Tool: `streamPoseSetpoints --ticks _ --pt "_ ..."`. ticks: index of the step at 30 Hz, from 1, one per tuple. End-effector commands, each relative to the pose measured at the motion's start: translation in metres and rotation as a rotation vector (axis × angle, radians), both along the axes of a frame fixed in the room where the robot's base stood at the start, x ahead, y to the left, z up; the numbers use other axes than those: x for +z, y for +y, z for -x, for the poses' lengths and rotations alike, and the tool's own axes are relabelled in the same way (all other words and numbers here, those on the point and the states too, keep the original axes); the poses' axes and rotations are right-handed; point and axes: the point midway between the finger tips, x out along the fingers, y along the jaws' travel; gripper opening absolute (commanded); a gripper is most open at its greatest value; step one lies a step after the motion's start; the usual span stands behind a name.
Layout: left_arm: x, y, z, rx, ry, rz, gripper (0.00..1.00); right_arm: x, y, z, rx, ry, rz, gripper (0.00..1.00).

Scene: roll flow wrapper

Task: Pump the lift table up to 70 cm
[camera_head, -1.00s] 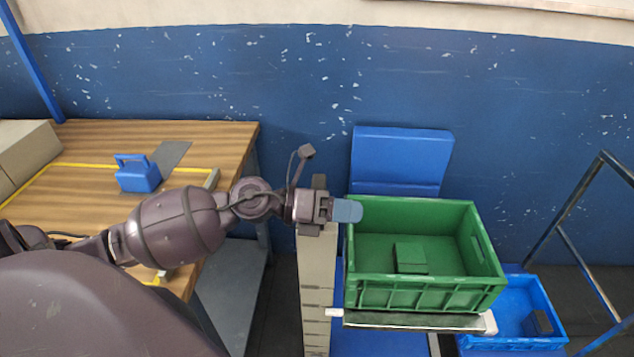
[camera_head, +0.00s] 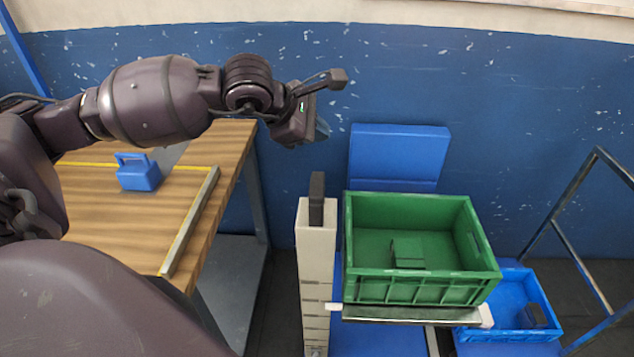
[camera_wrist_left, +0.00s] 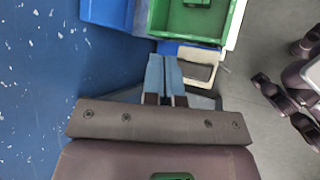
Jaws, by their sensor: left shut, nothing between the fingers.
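The lift table's pale column (camera_head: 316,245) stands left of the crate, with scale marks down its front and a dark upright handle (camera_head: 317,200) on top. The lift platform (camera_head: 400,316) carries a green crate (camera_head: 420,290). My left gripper (camera_head: 322,130) is above the handle, apart from it, tilted down to the right. In the left wrist view its bluish fingers (camera_wrist_left: 165,78) are together and empty, with the dark handle top (camera_wrist_left: 198,71) just right of them. The scale figures are too small to read. My right gripper is out of view.
A green block (camera_head: 407,252) lies in the crate. A blue crate (camera_head: 525,305) stands low at the right, beside a dark metal frame (camera_head: 575,225). A wooden bench (camera_head: 120,215) with a blue box (camera_head: 138,174) is at the left. The blue wall (camera_head: 400,80) is behind.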

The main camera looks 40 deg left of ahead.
Motion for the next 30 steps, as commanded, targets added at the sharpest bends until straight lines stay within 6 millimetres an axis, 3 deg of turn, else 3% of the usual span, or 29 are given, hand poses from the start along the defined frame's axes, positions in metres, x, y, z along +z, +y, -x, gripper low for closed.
streamPoseSetpoints --ticks 8,24,30 --pt "-0.019 0.0 0.0 0.0 0.003 0.002 0.0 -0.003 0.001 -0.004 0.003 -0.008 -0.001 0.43" --pt "-0.081 0.0 0.0 0.0 0.005 0.004 0.0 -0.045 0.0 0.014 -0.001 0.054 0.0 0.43" --pt "-0.088 0.0 0.0 0.0 0.003 0.003 0.0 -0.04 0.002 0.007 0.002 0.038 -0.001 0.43"
